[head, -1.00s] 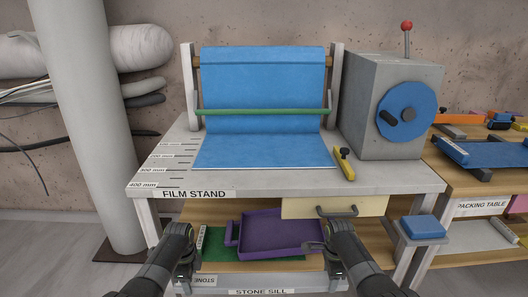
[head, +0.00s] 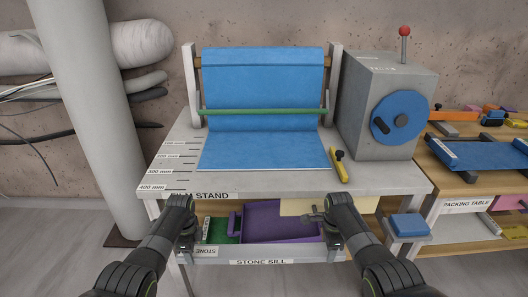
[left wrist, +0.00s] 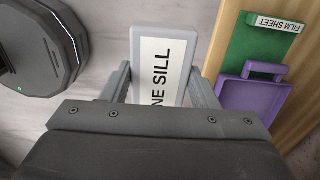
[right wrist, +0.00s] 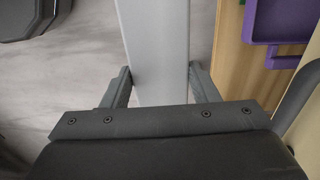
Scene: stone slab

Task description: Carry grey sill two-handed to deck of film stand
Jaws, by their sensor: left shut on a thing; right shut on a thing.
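The grey sill (head: 222,257), a long bar labelled STONE SILL, is held level in front of the film stand, below its deck (head: 395,178). My left gripper (head: 184,252) is shut on its left end; the labelled end of the sill (left wrist: 145,38) shows between the fingers (left wrist: 163,88) in the left wrist view. My right gripper (head: 335,250) is shut on the right part; the sill (right wrist: 155,45) runs between its fingers (right wrist: 160,88) in the right wrist view. My left arm partly covers the FILM STAND label.
On the deck are a blue film sheet (head: 262,150), a yellow-handled tool (head: 339,168) and a grey machine (head: 375,75). The deck's front strip is clear. A purple tray (head: 275,218) sits on the shelf below. A blue block (head: 410,224) is at the right, near the packing table (head: 465,192).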

